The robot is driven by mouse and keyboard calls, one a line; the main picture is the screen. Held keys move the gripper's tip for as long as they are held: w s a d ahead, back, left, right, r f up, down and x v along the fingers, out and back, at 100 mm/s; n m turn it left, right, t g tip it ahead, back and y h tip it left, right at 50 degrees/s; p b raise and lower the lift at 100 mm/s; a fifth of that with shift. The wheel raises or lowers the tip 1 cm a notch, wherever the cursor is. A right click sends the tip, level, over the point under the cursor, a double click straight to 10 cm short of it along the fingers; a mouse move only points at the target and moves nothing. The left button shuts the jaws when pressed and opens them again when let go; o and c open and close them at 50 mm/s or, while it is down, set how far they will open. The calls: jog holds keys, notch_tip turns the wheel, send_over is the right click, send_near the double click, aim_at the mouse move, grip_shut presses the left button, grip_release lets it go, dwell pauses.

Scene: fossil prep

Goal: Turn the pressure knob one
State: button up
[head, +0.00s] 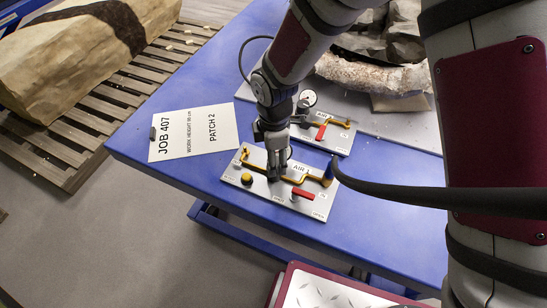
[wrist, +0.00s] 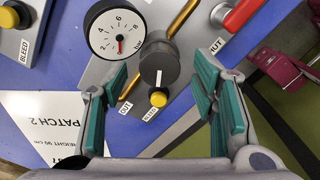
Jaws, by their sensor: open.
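The pressure knob (wrist: 158,62) is a round black knob with a white pointer line, seen in the wrist view. Its line points down toward a yellow button (wrist: 158,99). A round white gauge (wrist: 117,35) sits beside it, its red needle low on the dial. My gripper (wrist: 161,76) is open, its teal fingers on either side of the knob and apart from it. In the head view my gripper (head: 276,170) points down over the near grey panel (head: 235,175). There it hides the knob.
The near panel has a red lever (head: 303,194), yellow pipes and a yellow button (head: 247,179). A second panel with a gauge (head: 307,98) lies behind it. A JOB 407 sheet (head: 192,133) lies on the blue table (head: 380,215). A black hose (head: 430,197) crosses on the right.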

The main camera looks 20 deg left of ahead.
jog(key=shift+f, duration=0.7)
jog(key=c, duration=1.2)
jog(key=shift+o, duration=0.2)
